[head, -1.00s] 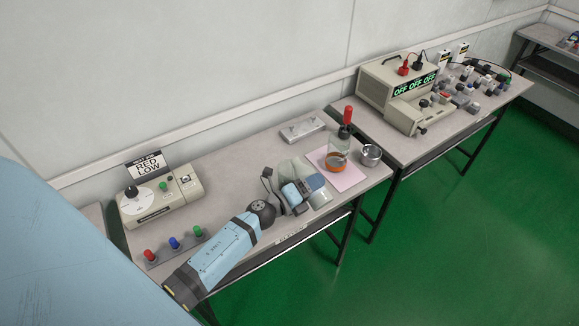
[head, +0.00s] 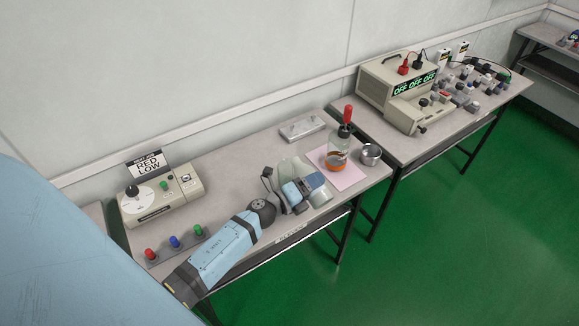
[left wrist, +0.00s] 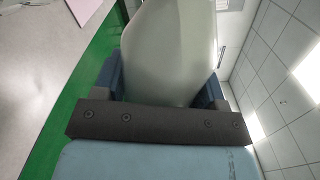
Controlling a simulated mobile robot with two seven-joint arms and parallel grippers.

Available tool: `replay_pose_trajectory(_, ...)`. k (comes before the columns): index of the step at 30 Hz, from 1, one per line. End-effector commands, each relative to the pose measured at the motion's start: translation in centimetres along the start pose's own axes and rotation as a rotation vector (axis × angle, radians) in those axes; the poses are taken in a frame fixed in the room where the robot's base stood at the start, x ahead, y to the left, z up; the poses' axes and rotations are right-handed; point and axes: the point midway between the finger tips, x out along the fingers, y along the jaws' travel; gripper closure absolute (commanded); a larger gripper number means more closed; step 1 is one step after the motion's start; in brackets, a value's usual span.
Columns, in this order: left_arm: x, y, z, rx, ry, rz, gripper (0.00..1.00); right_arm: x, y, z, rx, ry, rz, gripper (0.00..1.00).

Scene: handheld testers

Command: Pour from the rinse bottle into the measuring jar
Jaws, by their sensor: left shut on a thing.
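My left gripper (head: 311,185) is shut on a pale, translucent bottle, which I take to be the rinse bottle (head: 321,196). The bottle fills the space between the fingers in the left wrist view (left wrist: 168,45); its mouth is not clearly visible. It is above the front edge of the near table, left of the pink mat. A clear glass jar (head: 338,149), apparently the measuring jar, stands upright on the mat. The bottle and jar appear apart. My right gripper is not in view.
The pink mat (head: 347,180) lies under the jar, with a metal cup (head: 371,155) close to its right. A dial box (head: 160,200) and coloured knobs (head: 175,243) are at left. A tester (head: 398,95) stands on the far table.

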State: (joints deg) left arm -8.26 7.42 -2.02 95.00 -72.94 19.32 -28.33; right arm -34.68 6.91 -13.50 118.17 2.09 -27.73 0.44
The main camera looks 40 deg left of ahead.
Motion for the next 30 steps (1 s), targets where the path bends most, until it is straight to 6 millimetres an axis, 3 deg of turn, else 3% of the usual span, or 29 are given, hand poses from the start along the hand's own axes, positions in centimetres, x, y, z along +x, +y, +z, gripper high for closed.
replay_pose_trajectory(30, 0.02, -0.45, 0.06, -0.069, 0.0, -0.001, 0.68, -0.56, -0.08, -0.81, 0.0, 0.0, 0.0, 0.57)
